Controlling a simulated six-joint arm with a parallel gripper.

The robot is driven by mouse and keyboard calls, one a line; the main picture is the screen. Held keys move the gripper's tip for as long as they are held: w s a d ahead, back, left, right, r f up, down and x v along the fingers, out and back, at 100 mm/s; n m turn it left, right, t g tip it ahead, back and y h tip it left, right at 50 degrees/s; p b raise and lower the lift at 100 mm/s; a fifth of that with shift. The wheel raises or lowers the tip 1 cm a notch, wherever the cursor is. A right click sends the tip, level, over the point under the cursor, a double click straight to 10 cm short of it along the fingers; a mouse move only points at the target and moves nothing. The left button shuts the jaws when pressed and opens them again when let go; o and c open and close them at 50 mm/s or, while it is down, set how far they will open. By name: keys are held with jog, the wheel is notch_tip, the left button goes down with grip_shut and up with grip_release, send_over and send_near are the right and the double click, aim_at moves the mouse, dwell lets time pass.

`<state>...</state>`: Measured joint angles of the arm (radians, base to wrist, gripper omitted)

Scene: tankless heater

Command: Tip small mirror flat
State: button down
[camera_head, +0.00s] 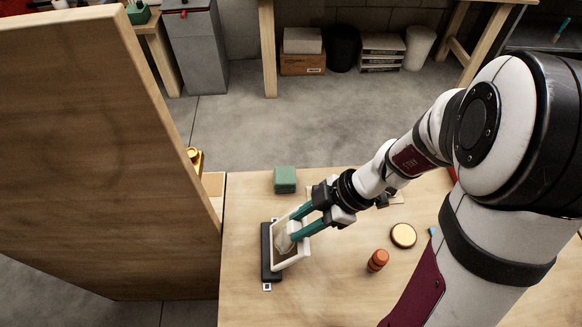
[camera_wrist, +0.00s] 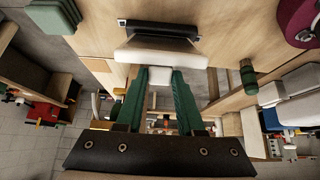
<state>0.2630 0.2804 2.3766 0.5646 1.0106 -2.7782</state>
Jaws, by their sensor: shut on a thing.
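The small mirror (camera_head: 290,252) has a pale frame and leans, tilted, over a dark base strip (camera_head: 266,252) on the wooden table. In the wrist view, the mirror's pale frame (camera_wrist: 160,52) is seen nearly edge-on, with the dark base (camera_wrist: 158,27) beyond it. My gripper (camera_head: 294,226) has teal fingers, shut on the mirror's frame at its upper edge. The fingertips also show against the frame in the wrist view (camera_wrist: 160,72). My fingers hide part of the mirror's face.
A green block (camera_head: 285,179) stands behind the mirror. An orange bottle (camera_head: 377,261) and a round, gold-rimmed disc (camera_head: 403,235) are to the right. A tall wooden panel (camera_head: 110,150) rises at the left. Bare tabletop (camera_head: 320,300) lies in front.

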jog(key=shift+d+f, duration=0.2)
jog(key=shift+d, duration=0.05)
dwell(0.3)
jog(key=c, duration=0.5)
grip_release()
jog(key=shift+r, duration=0.1)
